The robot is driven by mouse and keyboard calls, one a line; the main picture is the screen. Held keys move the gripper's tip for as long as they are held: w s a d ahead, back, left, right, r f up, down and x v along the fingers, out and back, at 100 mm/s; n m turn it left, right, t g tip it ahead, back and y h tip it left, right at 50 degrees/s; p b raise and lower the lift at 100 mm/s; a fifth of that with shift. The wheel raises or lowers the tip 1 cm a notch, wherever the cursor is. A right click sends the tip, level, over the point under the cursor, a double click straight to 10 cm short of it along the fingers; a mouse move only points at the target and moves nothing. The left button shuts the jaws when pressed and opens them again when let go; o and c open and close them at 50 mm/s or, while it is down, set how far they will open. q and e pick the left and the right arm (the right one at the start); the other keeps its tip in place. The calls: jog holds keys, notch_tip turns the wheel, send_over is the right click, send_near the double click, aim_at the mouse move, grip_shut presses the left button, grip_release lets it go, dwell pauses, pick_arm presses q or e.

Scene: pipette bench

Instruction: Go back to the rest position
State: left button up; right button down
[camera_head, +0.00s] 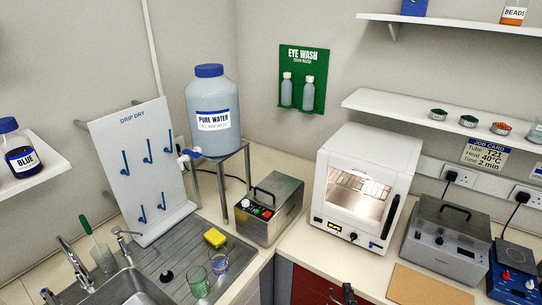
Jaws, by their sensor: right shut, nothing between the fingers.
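My right gripper (346,294) shows only in small part at the bottom edge, as a dark shape in front of the red cabinet and below the white oven. It is shut and empty, and touches none of the bench things that I can see. The rest of my right arm is out of the picture. I cannot make out my left gripper.
A white oven (334,222), a steel bath (250,228) and a grey device (434,262) stand on the bench. The water jug (213,140) sits on a stand. The sink drainer (165,262) holds cups (199,285) and a yellow sponge (215,237). A brown board (425,290) lies at the front.

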jog(key=s+d+f+m+g+h, duration=0.55)
jog(key=s+d+f+m, duration=0.25)
jog(key=s+d+m, duration=0.5)
jog(key=s+a+f+m+g+y, duration=0.15)
jog(key=s+f+g, duration=0.25)
jog(key=s, duration=0.5)
jog(key=s+a+f+m+g+y, duration=0.1)
jog(key=s+f+m+g+y, duration=0.3)
jog(key=s, duration=0.6)
notch_tip(320, 180, down, 31)
jog(key=s+a+n+g, duration=0.2)
jog(key=s+n, duration=0.1)
jog(key=s+f+g, duration=0.1)
jog(key=s+f, duration=1.5)
jog(key=s, duration=0.3)
jog(key=shift+f, duration=0.4)
jog(key=shift+a, duration=0.1)
